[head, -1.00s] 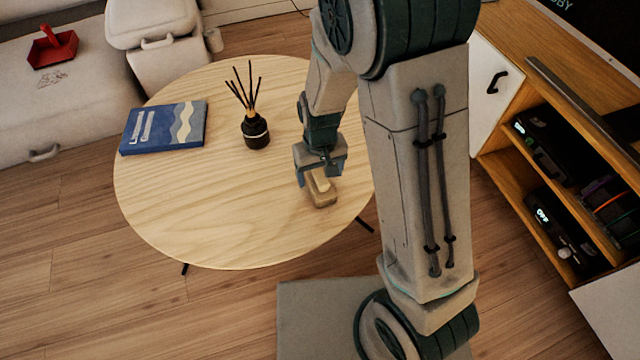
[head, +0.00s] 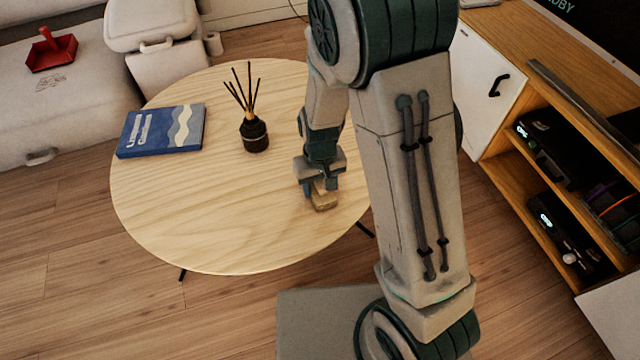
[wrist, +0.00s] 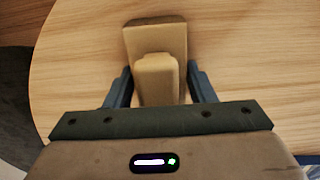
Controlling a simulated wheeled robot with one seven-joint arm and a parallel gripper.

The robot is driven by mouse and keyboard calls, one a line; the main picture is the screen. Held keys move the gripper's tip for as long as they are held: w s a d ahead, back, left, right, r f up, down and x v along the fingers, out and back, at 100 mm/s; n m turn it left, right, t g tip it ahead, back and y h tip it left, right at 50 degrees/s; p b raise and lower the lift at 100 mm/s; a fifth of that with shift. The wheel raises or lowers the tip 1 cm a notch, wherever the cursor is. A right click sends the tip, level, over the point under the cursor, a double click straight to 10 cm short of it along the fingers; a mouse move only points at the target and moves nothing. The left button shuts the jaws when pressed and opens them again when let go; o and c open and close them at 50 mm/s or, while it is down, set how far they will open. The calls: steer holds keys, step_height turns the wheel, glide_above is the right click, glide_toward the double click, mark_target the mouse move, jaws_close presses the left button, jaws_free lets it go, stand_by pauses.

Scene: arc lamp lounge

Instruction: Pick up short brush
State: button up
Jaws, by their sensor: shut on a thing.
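The short brush (head: 324,201) is a pale wooden block with a raised grip, near the right edge of the round wooden table (head: 180,215). It also shows in the wrist view (wrist: 153,36), its raised grip between my two fingers. My gripper (head: 320,186) points down over the brush from above. In the wrist view my gripper (wrist: 158,88) is shut on the raised grip. The brush's underside is hidden, and I cannot tell whether it touches the table.
A blue book (head: 162,131) lies at the table's left, and a dark reed diffuser (head: 254,134) stands near the middle. A red dustpan (head: 51,52) rests on the sofa. A wooden media cabinet (head: 505,150) stands at the right. The table's front left is clear.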

steer(key=shift+r+p, duration=0.35)
steer(key=shift+r, duration=0.35)
steer(key=r+p, duration=0.1)
steer(key=r, duration=0.1)
steer(key=s+r+p, duration=0.1)
steer(key=shift+s+a+r, duration=0.1)
steer(key=shift+r, duration=0.3)
steer(key=s+a+r+p, duration=0.1)
steer(key=s+r+p, duration=0.2)
steer(key=s, duration=0.7)
step_height(320, 180, up, 3)
steer(key=shift+s+f+p, duration=0.1)
steer(key=shift+s+p, duration=0.1)
steer(key=shift+p, duration=0.15)
